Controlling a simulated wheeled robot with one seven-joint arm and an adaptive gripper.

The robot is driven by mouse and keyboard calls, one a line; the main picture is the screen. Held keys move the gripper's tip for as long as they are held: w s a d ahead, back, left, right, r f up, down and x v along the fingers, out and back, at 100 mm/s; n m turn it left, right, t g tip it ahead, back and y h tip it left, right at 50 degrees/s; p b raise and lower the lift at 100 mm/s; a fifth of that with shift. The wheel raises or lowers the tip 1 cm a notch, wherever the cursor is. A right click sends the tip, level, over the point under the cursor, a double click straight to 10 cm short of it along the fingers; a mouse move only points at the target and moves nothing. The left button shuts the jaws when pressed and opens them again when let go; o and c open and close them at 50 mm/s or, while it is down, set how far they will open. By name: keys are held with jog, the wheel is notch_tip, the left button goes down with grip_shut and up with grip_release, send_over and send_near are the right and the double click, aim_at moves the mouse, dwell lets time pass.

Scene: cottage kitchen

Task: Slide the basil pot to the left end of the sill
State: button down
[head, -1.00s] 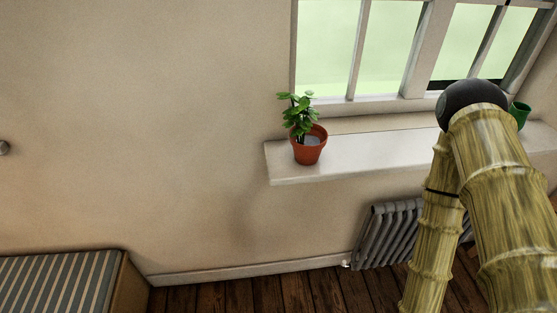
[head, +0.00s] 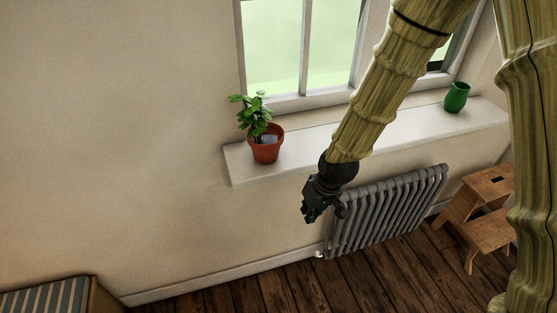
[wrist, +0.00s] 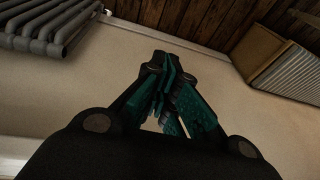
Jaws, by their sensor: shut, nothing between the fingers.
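The basil pot (head: 266,148), a terracotta pot with a leafy green plant, stands upright near the left end of the white window sill (head: 318,142). A short bare stretch of sill lies to its left. My gripper (head: 309,217) is below and in front of the sill, lower right of the pot and apart from it. In the wrist view my gripper's dark and teal fingers (wrist: 168,75) are together with nothing held. The pot is not in the wrist view.
A green vase (head: 456,97) stands at the sill's right end. A grey radiator (head: 385,212) is under the sill, close to my gripper. A wooden step stool (head: 486,205) stands at right. A striped bench (head: 45,300) is at lower left, with clear wall between.

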aim_at(263, 154)
jog(key=w+a+r+n+t, duration=0.1)
jog(key=w+a+r, duration=0.15)
jog(key=r, duration=0.65)
jog(key=w+a+r+n, duration=0.2)
jog(key=w+r, duration=0.1)
jog(key=r, duration=0.6)
jog(key=p+x, duration=0.3)
jog(key=x, duration=0.6)
jog(key=shift+f, duration=0.25)
jog(key=shift+w+a+r+p, duration=0.1)
jog(key=shift+w+a+p, duration=0.2)
jog(key=shift+w+p, duration=0.2)
jog(key=shift+w+a+p, duration=0.3)
jog(key=shift+w+p, duration=0.1)
jog(key=shift+w, duration=0.1)
jog(key=shift+w+a+p, duration=0.35)
jog(key=shift+w+a, duration=0.15)
jog(key=shift+w, duration=0.25)
jog(key=shift+w, duration=0.1)
